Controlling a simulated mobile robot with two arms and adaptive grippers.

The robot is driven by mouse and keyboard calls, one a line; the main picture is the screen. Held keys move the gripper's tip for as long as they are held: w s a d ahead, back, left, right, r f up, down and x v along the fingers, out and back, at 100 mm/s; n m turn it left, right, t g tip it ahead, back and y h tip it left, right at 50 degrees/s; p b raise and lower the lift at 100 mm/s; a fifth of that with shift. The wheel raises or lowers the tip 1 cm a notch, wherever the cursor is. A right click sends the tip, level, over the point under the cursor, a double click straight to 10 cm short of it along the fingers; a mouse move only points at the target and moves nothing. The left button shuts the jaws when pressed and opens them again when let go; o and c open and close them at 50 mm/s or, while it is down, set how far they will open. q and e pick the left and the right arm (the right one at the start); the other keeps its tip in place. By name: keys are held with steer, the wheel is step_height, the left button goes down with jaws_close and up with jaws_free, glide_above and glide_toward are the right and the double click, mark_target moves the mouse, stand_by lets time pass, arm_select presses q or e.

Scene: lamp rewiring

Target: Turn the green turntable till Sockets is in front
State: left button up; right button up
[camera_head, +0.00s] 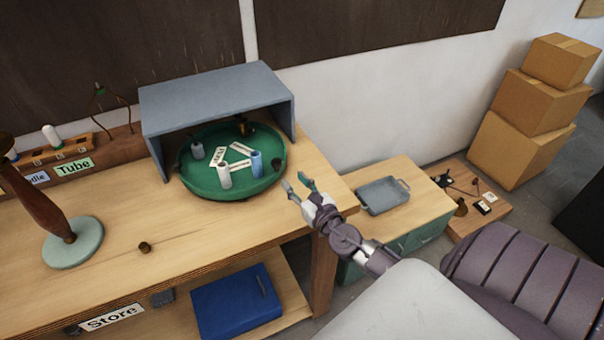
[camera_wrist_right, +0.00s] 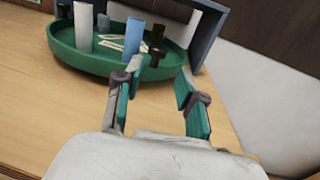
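The green turntable (camera_head: 210,189) is a round rimmed tray on the workbench, partly under a grey open-fronted cover (camera_head: 215,95). It carries a white cylinder (camera_head: 224,175), a blue cylinder (camera_head: 256,163), a grey cylinder, dark small parts and white label cards (camera_head: 219,156) whose words I cannot read for sure. My right gripper (camera_head: 297,184) is open and empty, just off the turntable's front right rim. In the right wrist view its fingers (camera_wrist_right: 158,85) point towards the turntable (camera_wrist_right: 85,62), apart from it or nearly touching; I cannot tell. My left gripper is not in view.
A lamp stand with a pale round base (camera_head: 73,241) and a small brown part (camera_head: 145,247) are on the bench at left. A grey tray (camera_head: 383,196) sits on the lower cabinet at right. A blue box (camera_head: 237,302) is on the shelf below. The bench front is mostly clear.

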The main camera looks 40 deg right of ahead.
steer(key=shift+s+a, duration=0.15)
steer(key=shift+s, duration=0.5)
steer(key=shift+s+a, duration=0.15)
steer(key=shift+s, duration=0.5)
steer(key=shift+d, duration=0.1)
